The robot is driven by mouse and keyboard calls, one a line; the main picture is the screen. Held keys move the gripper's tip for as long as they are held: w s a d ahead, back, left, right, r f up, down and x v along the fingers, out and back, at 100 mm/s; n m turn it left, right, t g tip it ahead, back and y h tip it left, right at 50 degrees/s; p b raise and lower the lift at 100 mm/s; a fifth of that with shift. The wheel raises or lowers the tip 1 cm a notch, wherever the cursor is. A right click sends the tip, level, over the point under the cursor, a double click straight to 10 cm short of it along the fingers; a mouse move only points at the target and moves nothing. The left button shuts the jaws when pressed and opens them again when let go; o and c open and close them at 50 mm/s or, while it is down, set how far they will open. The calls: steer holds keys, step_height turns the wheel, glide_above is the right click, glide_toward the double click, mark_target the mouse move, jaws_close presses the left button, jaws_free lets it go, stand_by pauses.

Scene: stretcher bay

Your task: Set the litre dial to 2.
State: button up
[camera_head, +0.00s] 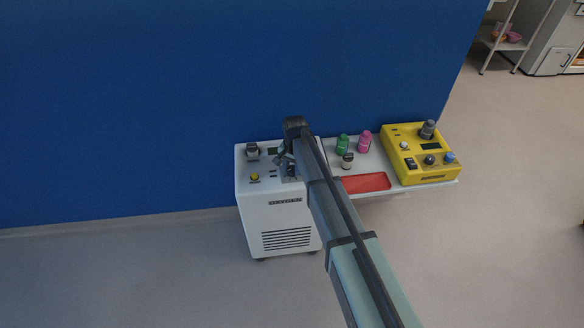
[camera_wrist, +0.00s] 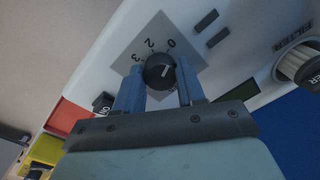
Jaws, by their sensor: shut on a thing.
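The litre dial (camera_wrist: 160,69) is a round black knob with a short white pointer mark, on a grey square plate in the wrist view. The figures 0, 2 and 3 show on the plate beyond the knob. The mark seems to point up and right, not at the 2, but its exact setting is hard to read. My gripper (camera_wrist: 160,73) has one finger on each side of the knob and is shut on it. In the head view my gripper (camera_head: 285,157) is over the top of the white machine (camera_head: 277,230), and my arm partly hides the dial.
A filter cap (camera_wrist: 304,66) is at the right in the wrist view. A yellow button (camera_head: 254,177) is on the machine's top. Beside it, a shelf holds a red tray (camera_head: 365,183), green (camera_head: 342,145) and pink (camera_head: 364,142) bottles, and a yellow device (camera_head: 420,155). A blue wall (camera_head: 150,100) stands behind.

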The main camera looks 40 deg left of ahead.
steer(key=shift+c, duration=0.5)
steer(key=shift+n, duration=0.4)
steer(key=n, duration=0.2)
steer(key=shift+n, duration=0.4)
steer(key=n, duration=0.5)
steer(key=o, duration=1.1)
steer(key=shift+w, duration=0.1)
steer(key=shift+c, duration=0.2)
steer(key=shift+r, duration=0.1)
